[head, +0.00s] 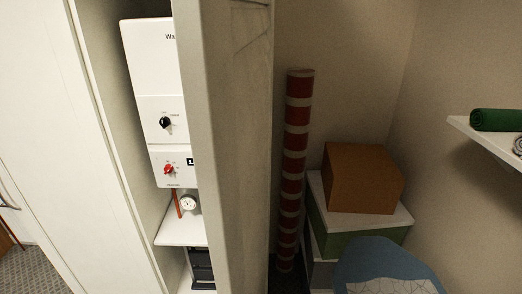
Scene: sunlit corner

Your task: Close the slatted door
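A tall pale door (232,150) stands open in the middle of the head view, seen at a steep angle. I take it for the slatted door, but slats are hard to make out at this angle. It hides the right part of a white water heater (152,60) inside an open cupboard (108,100). Neither of my grippers shows in the head view.
A white panel (40,120) stands at the left. Right of the door are a red-and-white striped post (293,150), a brown box (362,178) on a green box (355,232), and a blue rounded object (375,262). A wall shelf (490,142) holds a green roll (497,120).

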